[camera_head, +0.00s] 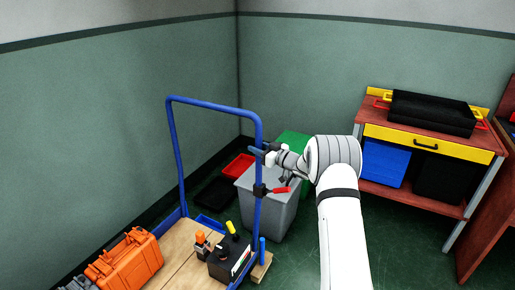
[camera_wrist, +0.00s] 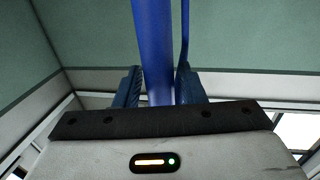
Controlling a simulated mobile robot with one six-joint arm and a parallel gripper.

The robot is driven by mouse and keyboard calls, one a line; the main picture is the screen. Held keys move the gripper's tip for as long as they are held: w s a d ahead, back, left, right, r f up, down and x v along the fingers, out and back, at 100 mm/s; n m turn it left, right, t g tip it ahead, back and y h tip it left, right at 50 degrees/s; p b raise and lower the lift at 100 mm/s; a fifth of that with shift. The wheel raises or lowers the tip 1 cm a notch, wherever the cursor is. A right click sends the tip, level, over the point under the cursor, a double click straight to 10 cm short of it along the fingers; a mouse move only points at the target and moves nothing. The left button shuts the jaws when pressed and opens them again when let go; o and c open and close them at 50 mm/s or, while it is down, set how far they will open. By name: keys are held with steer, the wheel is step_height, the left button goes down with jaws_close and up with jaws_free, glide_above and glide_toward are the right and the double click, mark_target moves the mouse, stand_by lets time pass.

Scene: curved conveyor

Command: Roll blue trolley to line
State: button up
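The blue trolley has a tall blue tube handle (camera_head: 208,104) and a flat wooden deck (camera_head: 177,268). It stands at the lower left in the head view, by the green wall. My gripper (camera_head: 267,154) is at the right upright of the handle, below its upper corner. In the wrist view the blue upright (camera_wrist: 155,60) runs between the two fingers of my gripper (camera_wrist: 158,88). The fingers sit close against it on both sides, so the gripper looks shut on it. The trolley's wheels are hidden, and no line shows on the floor.
An orange case (camera_head: 130,262) and a dark box of tools (camera_head: 230,258) ride on the deck. A grey bin (camera_head: 277,212) stands just behind the handle, with a red tray (camera_head: 238,166) beyond. A workbench (camera_head: 420,143) is at the right. Green floor (camera_head: 295,262) shows between.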

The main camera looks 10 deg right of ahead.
steer(key=shift+o, duration=0.8)
steer(key=v, duration=0.7)
steer(key=shift+s+d+p, duration=0.25)
steer(key=shift+s+p, duration=0.05)
steer(key=shift+p, duration=0.15)
steer(key=shift+r, duration=0.1)
